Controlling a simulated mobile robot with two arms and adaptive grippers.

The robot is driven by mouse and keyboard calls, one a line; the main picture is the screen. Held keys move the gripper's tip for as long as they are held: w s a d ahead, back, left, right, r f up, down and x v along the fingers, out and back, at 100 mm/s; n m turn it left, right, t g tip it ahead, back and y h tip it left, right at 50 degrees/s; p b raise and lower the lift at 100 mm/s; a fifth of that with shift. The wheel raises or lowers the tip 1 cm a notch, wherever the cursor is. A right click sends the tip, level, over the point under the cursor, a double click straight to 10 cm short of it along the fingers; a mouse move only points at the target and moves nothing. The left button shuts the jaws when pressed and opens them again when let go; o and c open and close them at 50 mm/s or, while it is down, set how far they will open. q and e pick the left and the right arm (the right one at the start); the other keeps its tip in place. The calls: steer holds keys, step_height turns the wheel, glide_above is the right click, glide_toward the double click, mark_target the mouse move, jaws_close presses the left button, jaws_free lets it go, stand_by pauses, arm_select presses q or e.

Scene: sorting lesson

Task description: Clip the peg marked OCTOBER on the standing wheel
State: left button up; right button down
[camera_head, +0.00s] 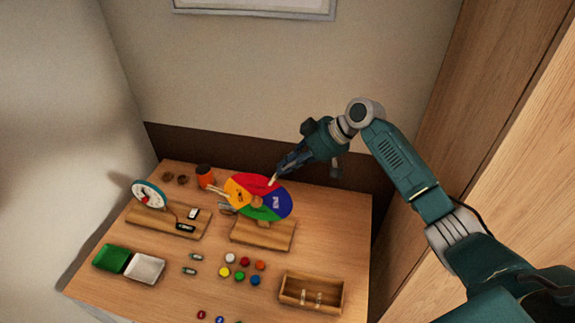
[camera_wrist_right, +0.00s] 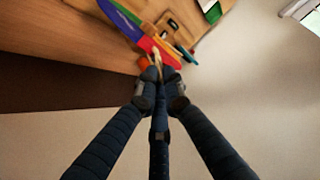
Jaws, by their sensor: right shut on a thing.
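The standing wheel (camera_head: 275,201) has red, yellow, green and blue sectors and stands on a wooden base (camera_head: 262,234) at the middle of the table. It also shows in the right wrist view (camera_wrist_right: 127,20). My right gripper (camera_head: 277,172) is shut on a small pale peg (camera_head: 272,181) at the wheel's upper edge, by the red sector. In the right wrist view the peg (camera_wrist_right: 157,58) sticks out from between the fingertips (camera_wrist_right: 160,82) and overlaps the wheel's edge. I cannot tell whether it is clipped on, and its marking cannot be read. My left gripper is not in view.
A wooden tray (camera_head: 311,309) with pale pegs lies at front right. Several coloured discs (camera_head: 240,276) lie front centre. A dial clock (camera_head: 148,195) stands at left. Green (camera_head: 112,258) and white (camera_head: 145,268) trays are front left.

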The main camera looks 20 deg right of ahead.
steer(key=c, duration=1.8)
jaws_free()
steer(key=v, duration=0.7)
steer(key=shift+s+d+r, duration=0.1)
steer(key=shift+d+r, duration=0.05)
